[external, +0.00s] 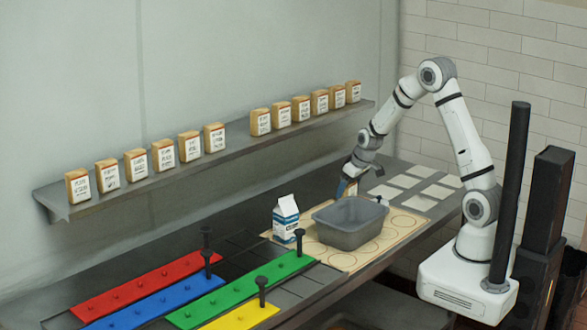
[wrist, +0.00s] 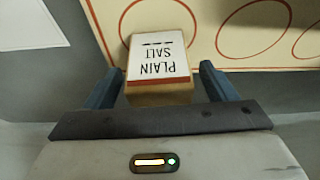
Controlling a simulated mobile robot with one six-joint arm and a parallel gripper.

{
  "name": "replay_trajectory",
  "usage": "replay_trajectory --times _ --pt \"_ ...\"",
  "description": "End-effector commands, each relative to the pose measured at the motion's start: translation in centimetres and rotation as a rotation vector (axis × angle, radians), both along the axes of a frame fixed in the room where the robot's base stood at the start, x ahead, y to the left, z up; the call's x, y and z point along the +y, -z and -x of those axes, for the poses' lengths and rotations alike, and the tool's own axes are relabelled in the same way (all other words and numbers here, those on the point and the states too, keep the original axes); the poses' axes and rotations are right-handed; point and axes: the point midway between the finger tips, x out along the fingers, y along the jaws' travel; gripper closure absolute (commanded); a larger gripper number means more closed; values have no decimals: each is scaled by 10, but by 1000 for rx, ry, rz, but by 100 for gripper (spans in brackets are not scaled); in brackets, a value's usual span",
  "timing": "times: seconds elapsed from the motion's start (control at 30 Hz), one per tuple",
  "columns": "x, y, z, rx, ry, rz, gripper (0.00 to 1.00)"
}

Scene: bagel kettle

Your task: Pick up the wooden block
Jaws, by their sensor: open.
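A wooden block (wrist: 160,62) with a white label reading "PLAIN SALT" and a red edge shows in the wrist view. It sits between the two blue fingers of my gripper (wrist: 161,80), with a narrow gap visible on each side. My gripper is open around it and not clamped. In the external view my gripper (external: 347,186) is low over the counter, behind the grey tub. There the block is too small and too hidden to make out clearly.
A grey tub (external: 348,238) stands on a tan board (external: 400,226) with circles, beside a milk carton (external: 286,220). Similar labelled blocks line the wall shelf (external: 150,187). Coloured strips with black pegs lie front left; pale squares (external: 404,181) lie at the back right.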

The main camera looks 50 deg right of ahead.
Motion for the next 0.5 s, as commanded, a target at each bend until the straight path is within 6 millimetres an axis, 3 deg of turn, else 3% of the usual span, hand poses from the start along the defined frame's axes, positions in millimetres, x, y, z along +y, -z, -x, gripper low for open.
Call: replay_trajectory --times 0.13,0.37,0.5 --pt "0 11 -5 0 0 0 22" --pt "0 13 -6 -1 0 1 22" --pt "0 13 -6 -1 0 1 31"
